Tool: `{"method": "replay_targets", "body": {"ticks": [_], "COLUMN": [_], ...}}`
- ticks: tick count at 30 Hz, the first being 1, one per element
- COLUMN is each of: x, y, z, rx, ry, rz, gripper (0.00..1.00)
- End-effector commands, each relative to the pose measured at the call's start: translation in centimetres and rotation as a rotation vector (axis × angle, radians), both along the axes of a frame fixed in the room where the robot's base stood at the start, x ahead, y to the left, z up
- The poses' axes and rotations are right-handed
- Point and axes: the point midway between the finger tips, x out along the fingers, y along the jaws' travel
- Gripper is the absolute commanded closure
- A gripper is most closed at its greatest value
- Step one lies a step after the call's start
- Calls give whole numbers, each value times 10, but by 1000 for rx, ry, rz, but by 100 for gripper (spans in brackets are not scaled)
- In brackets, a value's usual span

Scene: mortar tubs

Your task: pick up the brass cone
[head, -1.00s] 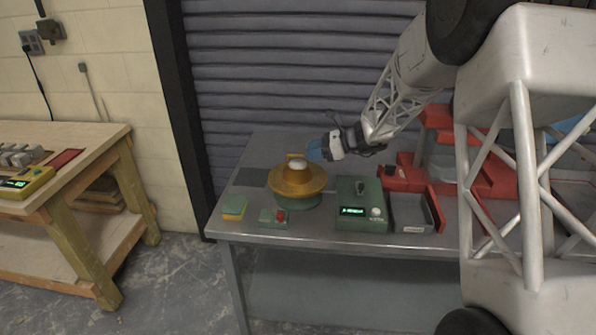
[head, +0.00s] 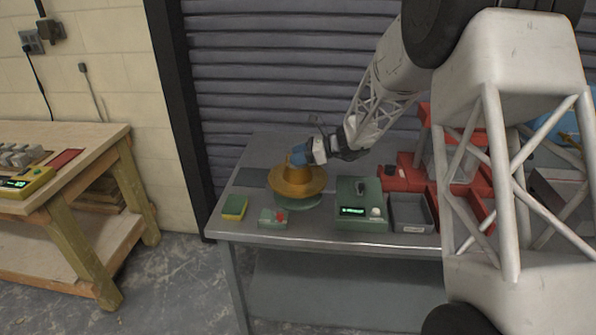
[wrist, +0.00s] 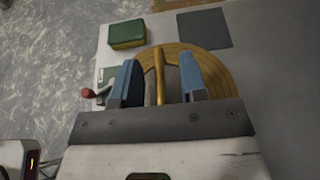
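The brass cone (head: 296,172) stands in the head view on a wide brass disc over a round green base (head: 298,201). My gripper (head: 298,157) is at its top and hides part of it. In the wrist view the blue fingers of my gripper (wrist: 157,82) are apart, one on each side of an upright brass bar of the cone (wrist: 159,75). A gap shows between the bar and each finger. The brass disc (wrist: 222,62) spreads out behind the fingers. The cone's lower part is mostly hidden there.
A green and yellow sponge (head: 235,207) and a small box with a red knob (head: 272,218) lie at the front left. A green control box (head: 360,205), a grey tray (head: 410,212) and red equipment (head: 465,178) stand to the right. A dark flat square (wrist: 204,28) lies behind the disc.

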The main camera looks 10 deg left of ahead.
Motion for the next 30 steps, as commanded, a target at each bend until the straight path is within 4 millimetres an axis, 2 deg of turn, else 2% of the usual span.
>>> {"method": "replay_targets", "body": {"ticks": [16, 24, 30], "x": [0, 0, 0], "y": [0, 0, 0], "z": [0, 0, 0], "rx": [0, 0, 0], "ry": [0, 0, 0], "rz": [-1, -1, -1], "gripper": [61, 100, 100]}}
